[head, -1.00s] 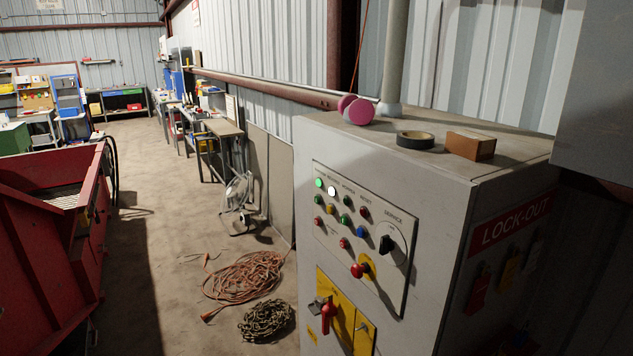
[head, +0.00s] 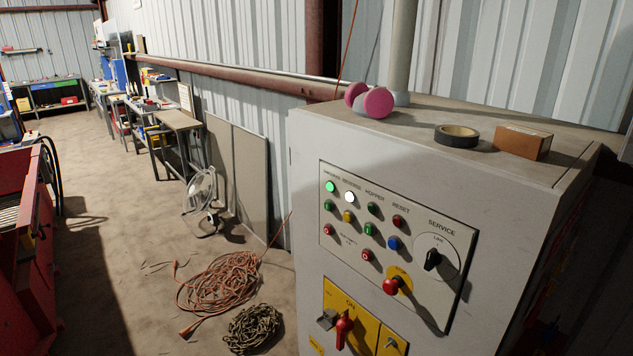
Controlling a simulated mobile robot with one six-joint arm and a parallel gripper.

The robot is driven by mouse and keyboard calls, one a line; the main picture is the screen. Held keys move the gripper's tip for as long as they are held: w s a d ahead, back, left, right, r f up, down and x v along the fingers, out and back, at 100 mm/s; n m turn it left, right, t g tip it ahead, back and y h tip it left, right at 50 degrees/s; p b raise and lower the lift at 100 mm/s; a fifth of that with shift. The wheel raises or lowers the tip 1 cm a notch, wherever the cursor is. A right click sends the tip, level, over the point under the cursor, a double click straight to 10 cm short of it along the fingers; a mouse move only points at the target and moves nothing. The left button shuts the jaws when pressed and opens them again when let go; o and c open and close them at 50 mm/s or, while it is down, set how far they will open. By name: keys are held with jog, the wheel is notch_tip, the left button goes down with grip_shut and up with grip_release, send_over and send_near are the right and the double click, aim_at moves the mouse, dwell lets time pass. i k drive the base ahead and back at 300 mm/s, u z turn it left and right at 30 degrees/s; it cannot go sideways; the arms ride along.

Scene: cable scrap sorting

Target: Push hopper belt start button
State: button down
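A control panel (head: 325,262) is on the front of a grey cabinet (head: 310,150). Its top row has a lit green lamp (head: 330,186), a lit white lamp (head: 350,197), a dark green one (head: 372,208) under a label reading HOPPER, and a red one (head: 398,221) under RESET. Below are a green button (head: 329,205), a yellow button (head: 348,217), a green button (head: 370,229) in the hopper column and a blue button (head: 393,243). Two red buttons sit lower, one at left (head: 328,230), one under the hopper column (head: 366,255). My gripper is not in view.
A red mushroom button (head: 392,286), a black service selector (head: 433,259) and a red switch handle (head: 343,328) project from the cabinet front. Orange cable (head: 220,284) and a chain (head: 252,328) lie on the floor.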

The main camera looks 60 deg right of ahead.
aim_at(369, 231)
jog(key=i, duration=0.35)
jog(key=z, duration=5)
jog(key=i, duration=0.15)
jog(key=u, duration=2.85)
jog(key=k, duration=0.6)
jog(key=u, duration=0.25)
jog(key=i, duration=0.35)
jog(key=z, duration=0.05)
